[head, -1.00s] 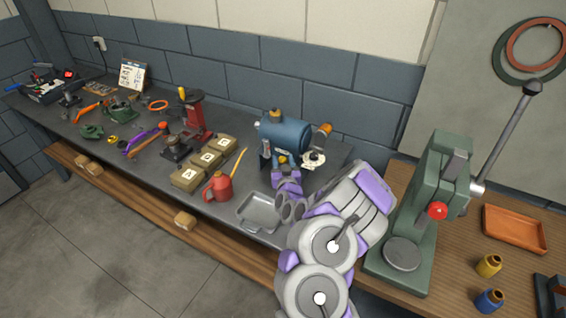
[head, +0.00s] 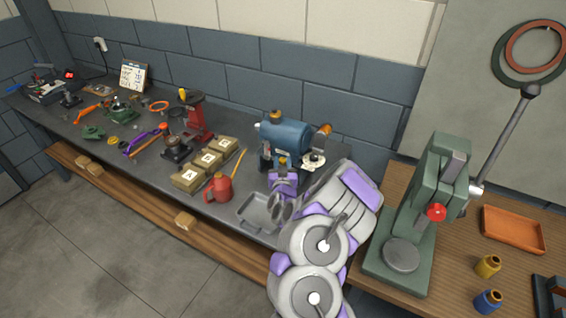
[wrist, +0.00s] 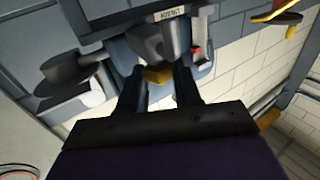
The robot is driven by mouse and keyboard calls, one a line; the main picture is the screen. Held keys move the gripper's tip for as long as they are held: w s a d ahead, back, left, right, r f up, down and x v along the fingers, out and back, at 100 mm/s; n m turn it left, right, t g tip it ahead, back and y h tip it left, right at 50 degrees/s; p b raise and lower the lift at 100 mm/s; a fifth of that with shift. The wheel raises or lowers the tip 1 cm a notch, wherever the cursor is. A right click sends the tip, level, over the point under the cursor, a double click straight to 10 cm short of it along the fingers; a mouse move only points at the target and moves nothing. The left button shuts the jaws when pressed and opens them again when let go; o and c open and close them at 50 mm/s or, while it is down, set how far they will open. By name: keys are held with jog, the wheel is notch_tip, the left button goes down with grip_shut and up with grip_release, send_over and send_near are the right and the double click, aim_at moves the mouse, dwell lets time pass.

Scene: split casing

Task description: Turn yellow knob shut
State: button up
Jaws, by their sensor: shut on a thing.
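The blue tank-shaped machine (head: 287,137) stands at the right end of the dark bench, with a yellow knob (head: 282,161) low on its front. My gripper (head: 282,170) reaches this knob from the front. In the wrist view, my gripper (wrist: 159,84) has its two dark fingers on either side of the yellow knob (wrist: 158,75) and is shut on it. The fingers and wrist hide part of the knob. The angle of the knob is hard to tell.
The machine also has a yellow cap (head: 275,115) on top and an orange knob (head: 324,129) at its right. A grey tray (head: 258,213), a red can (head: 219,188) and several labelled boxes (head: 188,178) stand nearby. A green press (head: 410,225) stands right of my arm.

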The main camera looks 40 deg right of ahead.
jog(key=g+h, duration=0.1)
jog(key=m, duration=0.1)
jog(key=m+g+h, duration=0.1)
jog(key=shift+w+a+g+h, duration=0.25)
jog(key=shift+w+g+h, duration=0.05)
jog(key=m+g+h+b, duration=0.1)
jog(key=m+g, duration=0.1)
jog(key=m+g+h+b, duration=0.1)
jog(key=g+b, duration=0.1)
jog(key=shift+w+a+f+m+g+h, duration=0.1)
jog(key=shift+w+a+m+g+h, duration=0.1)
jog(key=shift+m+g+h, duration=0.15)
jog(key=m+g+b, duration=0.1)
jog(key=g+b, duration=0.1)
jog(key=m+g+h+b, duration=0.1)
jog(key=m+g+b, duration=0.2)
jog(key=g, duration=0.2)
jog(key=shift+w+m+b, duration=0.25)
jog(key=shift+m+b, duration=0.1)
jog(key=shift+b, duration=0.05)
jog(key=shift+w+m+g+b, duration=0.15)
jog(key=shift+m+g+b, duration=0.6)
jog(key=shift+g, duration=0.7)
jog(key=shift+r+m, duration=0.2)
jog(key=shift+m, duration=0.05)
jog(key=o, duration=1)
jog(key=shift+g, duration=0.3)
jog(key=shift+o, duration=0.2)
jog(key=shift+d, duration=0.1)
